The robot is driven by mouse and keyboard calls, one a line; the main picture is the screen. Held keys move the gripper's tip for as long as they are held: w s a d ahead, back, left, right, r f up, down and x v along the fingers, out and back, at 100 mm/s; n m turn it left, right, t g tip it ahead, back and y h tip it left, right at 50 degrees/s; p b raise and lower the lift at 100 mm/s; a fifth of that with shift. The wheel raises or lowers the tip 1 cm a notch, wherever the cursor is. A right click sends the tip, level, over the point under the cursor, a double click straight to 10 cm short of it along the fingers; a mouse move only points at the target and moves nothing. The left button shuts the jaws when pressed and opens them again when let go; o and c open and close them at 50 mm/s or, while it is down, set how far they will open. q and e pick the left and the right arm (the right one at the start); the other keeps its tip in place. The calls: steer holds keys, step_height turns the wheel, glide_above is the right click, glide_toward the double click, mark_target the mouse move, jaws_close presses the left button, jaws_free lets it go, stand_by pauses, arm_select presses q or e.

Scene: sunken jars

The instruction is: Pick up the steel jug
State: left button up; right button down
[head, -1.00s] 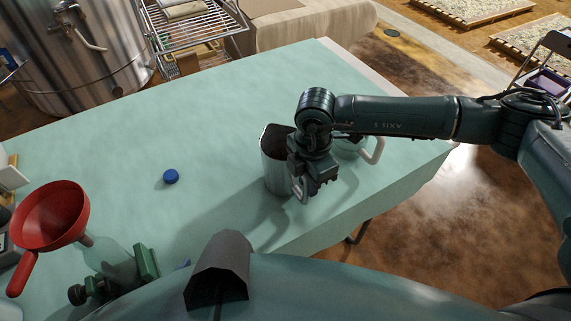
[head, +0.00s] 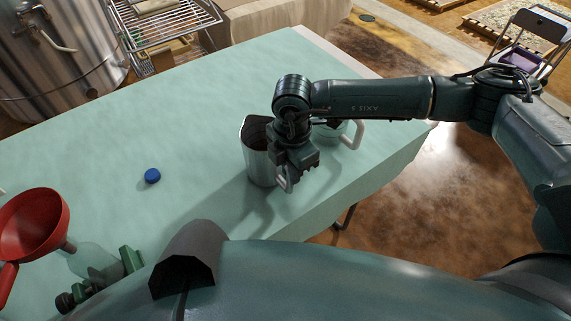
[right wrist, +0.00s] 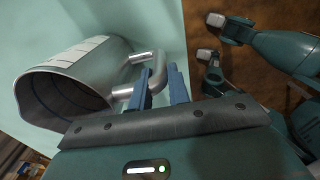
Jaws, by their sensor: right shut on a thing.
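The steel jug (head: 257,165) stands upright on the pale green table, its open mouth facing up and dark inside. My right gripper (head: 288,184) is at the jug's right side, shut on its handle, and covers part of the jug. In the right wrist view the steel jug (right wrist: 75,85) shows at the left, and its bent handle (right wrist: 157,72) passes between the two blue fingers of the right gripper (right wrist: 162,88). I cannot see any clear gap under the jug. My left gripper is not in view.
Behind my right wrist stands another vessel with a pale handle (head: 356,135), partly hidden. A blue cap (head: 152,176) lies left of the jug. A red funnel (head: 32,222) and a green tool (head: 130,260) are at the near left. The table's right edge is close.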

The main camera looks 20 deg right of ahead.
steer(key=shift+r+b, duration=0.5)
steer(key=shift+r, duration=4.5)
steer(key=c, duration=1.9)
jaws_free()
jaws_close()
